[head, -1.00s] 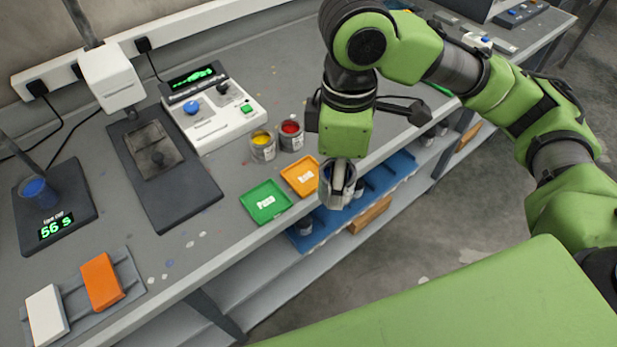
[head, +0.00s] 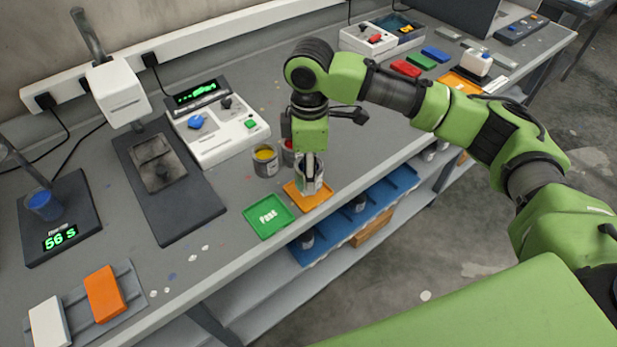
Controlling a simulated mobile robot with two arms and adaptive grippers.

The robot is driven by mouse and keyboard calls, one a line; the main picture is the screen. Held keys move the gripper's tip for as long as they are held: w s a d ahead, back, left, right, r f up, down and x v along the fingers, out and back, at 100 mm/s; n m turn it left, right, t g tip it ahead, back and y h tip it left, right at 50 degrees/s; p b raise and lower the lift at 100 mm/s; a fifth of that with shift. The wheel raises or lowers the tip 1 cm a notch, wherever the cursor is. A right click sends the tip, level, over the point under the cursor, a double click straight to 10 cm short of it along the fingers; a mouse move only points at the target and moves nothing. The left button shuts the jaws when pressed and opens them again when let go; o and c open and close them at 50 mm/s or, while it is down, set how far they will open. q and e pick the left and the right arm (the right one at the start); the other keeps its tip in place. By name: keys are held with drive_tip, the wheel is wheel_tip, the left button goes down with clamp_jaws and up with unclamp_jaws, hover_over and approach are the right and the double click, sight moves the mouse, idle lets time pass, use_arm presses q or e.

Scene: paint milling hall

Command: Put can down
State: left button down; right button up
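My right gripper (head: 308,167) points down and is shut on a grey can (head: 312,185). The can is upright over the orange tray (head: 318,203), near its back part; I cannot tell whether its base touches the tray. The gripper hides part of the can. My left gripper is not in view.
A can of yellow paint (head: 265,160) and a can of red paint (head: 288,152), partly hidden by my gripper, stand close behind the trays. The bench front edge (head: 262,258) is near. A white control unit (head: 213,130) stands further back.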

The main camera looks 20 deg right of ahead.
drive_tip(key=shift+w+f+p, duration=0.15)
drive_tip(key=shift+f+p, duration=0.1)
drive_tip(key=shift+f, duration=0.7)
drive_tip(key=shift+w+f+p, duration=0.1)
drive_tip(key=shift+f+p, duration=0.15)
drive_tip(key=shift+f, duration=0.65)
drive_tip(key=shift+f, duration=0.1)
drive_tip(key=o, duration=1.2)
wheel_tip(320, 180, up, 12)
drive_tip(key=b, duration=0.1)
drive_tip(key=shift+b, duration=0.3)
